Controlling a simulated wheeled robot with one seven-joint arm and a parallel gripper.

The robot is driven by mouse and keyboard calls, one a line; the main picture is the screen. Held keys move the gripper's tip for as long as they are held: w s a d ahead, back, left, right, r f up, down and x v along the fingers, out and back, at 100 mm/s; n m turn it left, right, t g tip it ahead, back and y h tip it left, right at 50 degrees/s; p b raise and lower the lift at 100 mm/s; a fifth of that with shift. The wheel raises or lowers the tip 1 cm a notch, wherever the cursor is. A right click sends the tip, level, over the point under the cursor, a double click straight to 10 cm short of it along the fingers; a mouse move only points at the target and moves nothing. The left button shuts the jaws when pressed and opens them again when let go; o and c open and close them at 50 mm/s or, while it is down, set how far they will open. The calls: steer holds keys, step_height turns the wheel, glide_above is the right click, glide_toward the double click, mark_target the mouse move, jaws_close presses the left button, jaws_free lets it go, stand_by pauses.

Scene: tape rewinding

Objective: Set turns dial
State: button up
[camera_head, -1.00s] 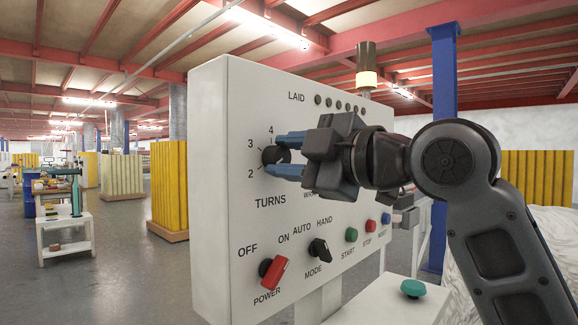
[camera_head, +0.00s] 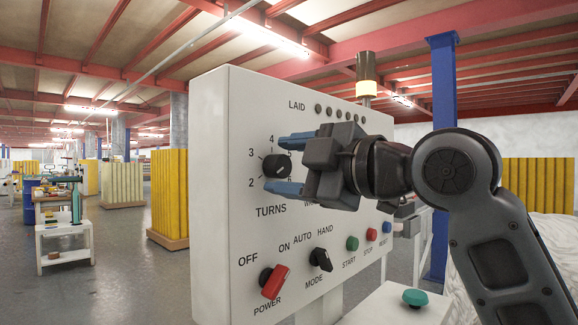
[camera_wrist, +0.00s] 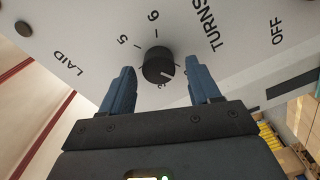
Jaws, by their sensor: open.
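The turns dial (camera_head: 276,165) is a round black knob on the white control panel (camera_head: 215,215), with numbers around it. My gripper (camera_head: 279,164) is in front of the panel at the dial, its blue fingers spread above and below the knob. In the wrist view the dial (camera_wrist: 158,65) sits between the open fingertips (camera_wrist: 161,80), with a visible gap on each side. A white mark on the knob points to the right in that view. The number it points at is hard to tell, since the fingers and hand cover part of the scale.
The red power switch (camera_head: 273,281), black mode switch (camera_head: 320,259) and green start (camera_head: 352,243), red stop (camera_head: 372,234) and blue reset (camera_head: 387,227) buttons are lower on the panel. A green button (camera_head: 415,297) sits on a white box at front right.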

steer(key=v, duration=0.7)
steer(key=shift+s+d+b, duration=0.25)
steer(key=shift+d+b, duration=0.05)
steer(key=s+d+f+m+t+h+p, duration=0.1)
steer(key=s+d+f+m+t+h, duration=0.2)
steer(key=f+m, duration=0.55)
steer(key=s+d+f+m+t+h+p, duration=0.15)
steer(key=s+d+f+m+h, duration=0.3)
steer(key=f, duration=0.65)
steer(key=s+d+f+m+t+h+p, duration=0.2)
steer(key=s+d+f+m, duration=0.1)
steer(key=f+m, duration=0.55)
steer(key=s+d+f+m+g+h+p, duration=0.1)
steer(key=s+d+f+h, duration=0.1)
steer(key=s+f, duration=0.35)
steer(key=s+d+f+m+h, duration=0.1)
steer(key=s+d+f+h, duration=0.15)
steer(key=s, duration=0.55)
steer(key=s+d+g+p, duration=0.1)
steer(key=s+d, duration=0.1)
steer(key=s, duration=0.6)
steer(key=s+d+r, duration=0.1)
steer(key=s+d, duration=0.1)
steer(key=s, duration=0.7)
steer(key=shift+r+g+p, duration=0.3)
steer(key=shift+g+p, duration=0.05)
